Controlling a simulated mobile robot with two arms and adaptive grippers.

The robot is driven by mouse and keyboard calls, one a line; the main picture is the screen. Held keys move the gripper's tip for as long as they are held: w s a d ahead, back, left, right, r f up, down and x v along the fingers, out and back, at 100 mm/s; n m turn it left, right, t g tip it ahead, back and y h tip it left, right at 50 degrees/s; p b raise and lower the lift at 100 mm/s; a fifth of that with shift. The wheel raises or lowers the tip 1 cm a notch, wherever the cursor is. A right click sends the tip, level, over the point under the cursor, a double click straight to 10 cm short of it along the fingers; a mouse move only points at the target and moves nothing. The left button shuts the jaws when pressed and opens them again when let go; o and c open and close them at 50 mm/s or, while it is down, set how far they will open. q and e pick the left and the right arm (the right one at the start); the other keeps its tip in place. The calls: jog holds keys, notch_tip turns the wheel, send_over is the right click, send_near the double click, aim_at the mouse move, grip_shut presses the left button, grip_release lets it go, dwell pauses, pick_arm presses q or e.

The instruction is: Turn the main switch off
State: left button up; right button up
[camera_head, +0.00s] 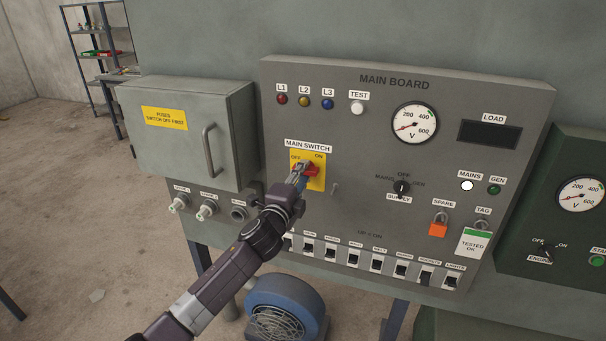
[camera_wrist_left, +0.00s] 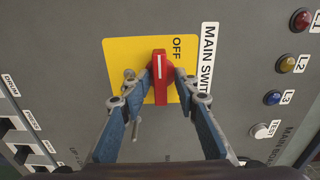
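The main switch (camera_head: 313,171) is a red rotary handle on a yellow plate (camera_head: 318,184), below the MAIN SWITCH label. OFF is printed at upper left and ON at upper right. The red handle (camera_wrist_left: 160,88) lies about level across the panel. Its white line is at the end toward the panel's left, the OFF side. My left gripper (camera_head: 301,172) is at the switch and partly covers it. In the left wrist view, its fingers (camera_wrist_left: 164,73) stand on both sides of the handle, very close. I cannot tell whether both touch it. My right gripper is not in view.
A grey fuse box (camera_head: 185,135) with a bar handle juts out left of the switch. A supply selector (camera_head: 402,188), a row of breakers (camera_head: 378,262) and an orange padlock (camera_head: 438,229) are nearby. A blue round machine (camera_head: 285,305) stands on the floor below.

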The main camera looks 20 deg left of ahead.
pick_arm(q)
jog(key=s, duration=0.7)
jog(key=shift+s, duration=0.3)
jog(key=shift+a, duration=0.15)
jog(key=s+a+f+n+g+y+b, duration=0.1)
jog(key=s+a+f+n+g, duration=0.15)
jog(key=f, duration=1.05)
jog(key=s+a+f+n+g, duration=0.1)
jog(key=s+f+n+g, duration=0.15)
jog(key=f, duration=1.15)
jog(key=s+f+n+g, duration=0.2)
jog(key=s+f, duration=0.5)
jog(key=f, duration=0.4)
jog(key=s+f+n+g, duration=0.2)
jog(key=s+f, duration=0.5)
jog(key=f, duration=0.4)
jog(key=s+f+n+g+b, duration=0.1)
jog(key=s+f+n+g, duration=0.1)
jog(key=s+f, duration=0.65)
jog(key=s+f+n+g+b, duration=0.15)
jog(key=s+f, duration=0.45)
jog(key=s, duration=0.6)
jog(key=s+d+f+n+g, duration=0.1)
jog(key=s+f+g, duration=0.1)
jog(key=s, duration=0.9)
jog(key=s+d+f+n+g, duration=0.2)
jog(key=s+f, duration=0.2)
jog(key=s, duration=0.7)
jog(key=shift+s+f, duration=0.2)
jog(key=shift+f, duration=0.2)
